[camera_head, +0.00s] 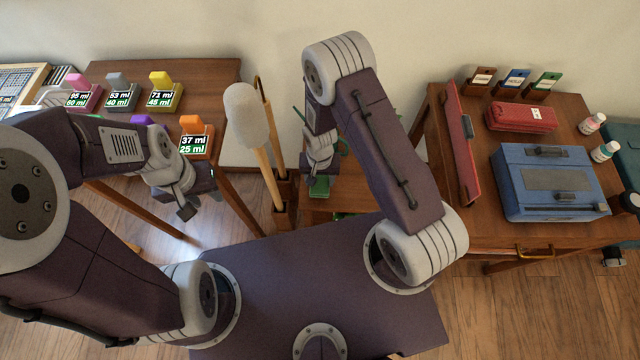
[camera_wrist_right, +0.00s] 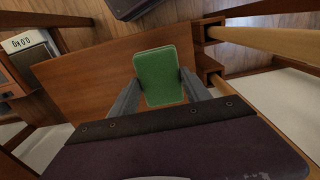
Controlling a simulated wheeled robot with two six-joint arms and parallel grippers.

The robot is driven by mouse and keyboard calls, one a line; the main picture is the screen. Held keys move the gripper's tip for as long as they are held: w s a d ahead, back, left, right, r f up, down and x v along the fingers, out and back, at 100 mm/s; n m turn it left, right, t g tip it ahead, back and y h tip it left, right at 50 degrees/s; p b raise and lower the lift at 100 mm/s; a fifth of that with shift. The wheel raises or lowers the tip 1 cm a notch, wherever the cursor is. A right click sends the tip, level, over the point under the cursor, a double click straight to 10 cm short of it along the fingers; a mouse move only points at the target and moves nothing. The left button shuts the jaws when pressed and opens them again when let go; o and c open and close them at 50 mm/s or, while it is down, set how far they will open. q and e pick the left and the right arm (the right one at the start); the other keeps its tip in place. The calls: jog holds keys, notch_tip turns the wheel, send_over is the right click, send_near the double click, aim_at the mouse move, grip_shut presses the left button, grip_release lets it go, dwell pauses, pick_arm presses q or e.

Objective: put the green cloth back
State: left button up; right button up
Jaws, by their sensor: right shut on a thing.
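The green cloth (camera_wrist_right: 158,72) is a flat green block-like piece between the two fingers of my right gripper (camera_wrist_right: 160,88) in the right wrist view. It also shows in the head view (camera_head: 319,187), just below the right gripper (camera_head: 319,176), over a small wooden table. My right gripper is shut on it. My left gripper (camera_head: 188,207) hangs in front of the left table, apart from the cloth. Its fingers are dark and small, and I cannot tell whether they are open.
The left table (camera_head: 210,75) holds coloured blocks with number labels. Long-handled tools (camera_head: 243,115) stand in a wooden holder (camera_head: 284,195) left of the right gripper. The right table (camera_head: 480,235) holds a blue case (camera_head: 548,180), a red case (camera_head: 520,117), a red panel (camera_head: 462,140) and bottles (camera_head: 592,124).

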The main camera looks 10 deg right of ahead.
notch_tip(320, 180, down, 4)
jog(key=shift+r, duration=0.25)
jog(key=shift+f+b, duration=0.1)
jog(key=shift+b, duration=0.25)
jog(key=o, duration=1.2)
jog(key=shift+r, duration=0.2)
notch_tip(320, 180, up, 12)
jog(key=p, duration=0.3)
notch_tip(320, 180, up, 8)
jog(key=n, duration=0.1)
send_over(320, 182)
jog(key=s+d, duration=0.2)
jog(key=d, duration=0.2)
jog(key=s+d+r+n+t, duration=0.1)
jog(key=s+d+r+n, duration=0.1)
jog(key=s+r, duration=0.4)
jog(key=shift+d+r, duration=0.55)
jog(key=shift+d, duration=0.05)
